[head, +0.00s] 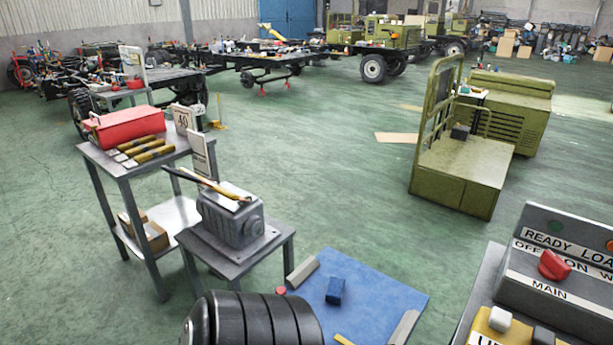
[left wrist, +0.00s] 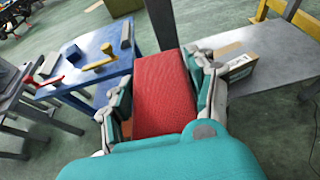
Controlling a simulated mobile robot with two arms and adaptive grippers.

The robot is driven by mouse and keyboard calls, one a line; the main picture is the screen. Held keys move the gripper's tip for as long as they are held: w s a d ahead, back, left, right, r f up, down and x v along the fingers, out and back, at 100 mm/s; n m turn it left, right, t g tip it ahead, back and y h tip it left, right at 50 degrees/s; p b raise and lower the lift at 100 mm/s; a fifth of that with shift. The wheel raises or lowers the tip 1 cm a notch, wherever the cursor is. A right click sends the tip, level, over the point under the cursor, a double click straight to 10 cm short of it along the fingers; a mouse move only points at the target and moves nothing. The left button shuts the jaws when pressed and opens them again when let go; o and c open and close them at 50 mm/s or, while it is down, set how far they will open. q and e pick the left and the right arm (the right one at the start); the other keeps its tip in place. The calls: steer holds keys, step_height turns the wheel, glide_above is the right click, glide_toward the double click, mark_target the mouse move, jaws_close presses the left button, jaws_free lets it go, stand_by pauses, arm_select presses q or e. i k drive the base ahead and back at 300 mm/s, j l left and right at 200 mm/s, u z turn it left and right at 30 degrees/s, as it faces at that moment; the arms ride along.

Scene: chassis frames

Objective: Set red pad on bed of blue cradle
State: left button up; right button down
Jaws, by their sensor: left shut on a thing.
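In the left wrist view, my left gripper (left wrist: 160,92) is shut on the red pad (left wrist: 161,85), a broad textured red block between its two fingers. The pad's underside is hidden. The blue tabletop also shows in the left wrist view (left wrist: 88,68), beyond and left of the pad. Neither gripper shows in the head view, and my right gripper is in neither view.
Grey bars (head: 302,272) lie on the blue tabletop. A grey table (left wrist: 260,95) with a cardboard box is right of the pad. A control panel (head: 560,262) stands at right.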

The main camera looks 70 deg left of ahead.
mark_target(370, 314)
steer(key=k+j, duration=0.1)
steer(key=j, duration=0.25)
steer(key=k+j, duration=0.15)
steer(key=j, duration=0.2)
steer(key=k+j, duration=0.1)
steer(key=j, duration=0.25)
steer(key=k+j, duration=0.1)
steer(key=j, duration=0.25)
steer(key=i+j, duration=0.1)
steer(key=j, duration=0.25)
steer(key=i+j, duration=0.1)
steer(key=j, duration=0.2)
steer(key=z, duration=0.05)
